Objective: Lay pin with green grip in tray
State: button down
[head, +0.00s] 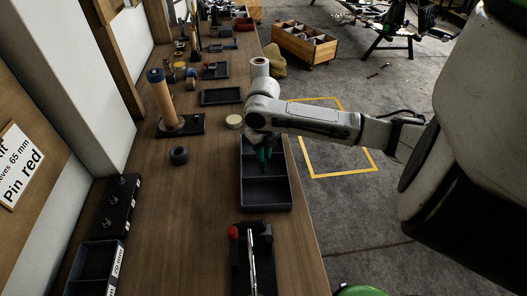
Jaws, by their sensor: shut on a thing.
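The dark tray (267,208) stands near the bench's right edge, with a divider across it. My gripper (263,160) points down over the tray's far part. It is shut on the pin with green grip (263,154), of which only a small green part shows. The rest of the pin is hidden by the gripper or too small to tell. I cannot tell whether the pin touches the tray floor. The tray's near compartment looks empty.
A black ring (179,155), a wooden post on a dark base (182,125) and a pale round tin (234,121) lie left. Bare bench lies left of the tray.

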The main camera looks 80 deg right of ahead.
jog(key=shift+f, duration=0.1)
jog(key=c, duration=1.1)
grip_release()
notch_tip(320, 180, up, 12)
jog(key=shift+b, duration=0.3)
